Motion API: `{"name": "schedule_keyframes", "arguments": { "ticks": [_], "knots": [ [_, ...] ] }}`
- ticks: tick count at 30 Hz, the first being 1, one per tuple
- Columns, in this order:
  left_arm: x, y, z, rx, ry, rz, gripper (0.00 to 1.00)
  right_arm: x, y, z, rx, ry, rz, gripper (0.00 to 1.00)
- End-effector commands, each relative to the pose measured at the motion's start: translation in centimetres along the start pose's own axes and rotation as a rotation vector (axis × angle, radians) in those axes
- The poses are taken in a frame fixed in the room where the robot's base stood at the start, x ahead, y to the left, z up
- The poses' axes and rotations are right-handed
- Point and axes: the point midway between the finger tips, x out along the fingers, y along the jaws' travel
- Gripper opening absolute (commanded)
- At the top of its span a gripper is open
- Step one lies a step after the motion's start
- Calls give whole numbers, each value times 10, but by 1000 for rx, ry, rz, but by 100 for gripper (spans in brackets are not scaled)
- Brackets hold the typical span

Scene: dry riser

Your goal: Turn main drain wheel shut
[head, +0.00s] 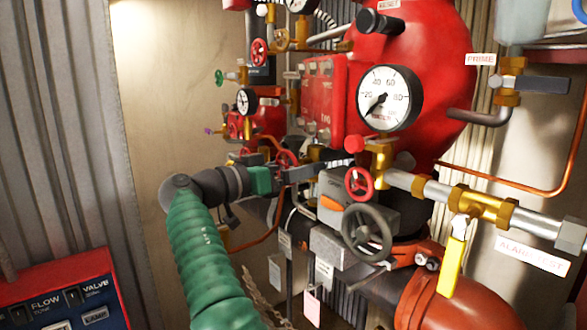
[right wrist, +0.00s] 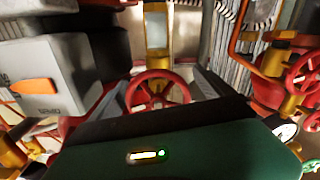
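A red handwheel (right wrist: 157,90) on a brass valve sits between the two fingers of my right gripper (right wrist: 162,84) in the right wrist view. The fingers are spread on either side of it; I cannot tell whether they touch its rim. In the head view my right gripper (head: 312,170) points right, and a red wheel (head: 285,158) just behind it is partly hidden. No readable label marks the main drain. My left gripper is not in view.
A grey box (head: 335,200) with an orange indicator stands close right of the gripper. A large gauge (head: 388,98), a yellow lever (head: 453,265) and copper pipes crowd the right. A red-blue panel (head: 65,295) is at lower left. The beige wall at left is clear.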

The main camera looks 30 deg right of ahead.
Motion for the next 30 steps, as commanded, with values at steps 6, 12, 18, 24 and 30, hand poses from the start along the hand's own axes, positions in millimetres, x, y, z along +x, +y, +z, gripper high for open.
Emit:
{"name": "schedule_keyframes", "arguments": {
  "ticks": [6,12,18,24,30],
  "knots": [
    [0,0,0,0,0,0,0,-2,1,0,-1,0,0,91],
    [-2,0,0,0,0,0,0,-21,-1,-1,-2,1,-3,91],
    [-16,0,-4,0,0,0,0,-77,-2,-4,-4,2,-4,91],
    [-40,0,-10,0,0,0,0,-133,-2,-6,-4,0,-3,91],
    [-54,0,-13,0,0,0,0,-162,-3,-2,-3,-2,0,91]
  ]
}}
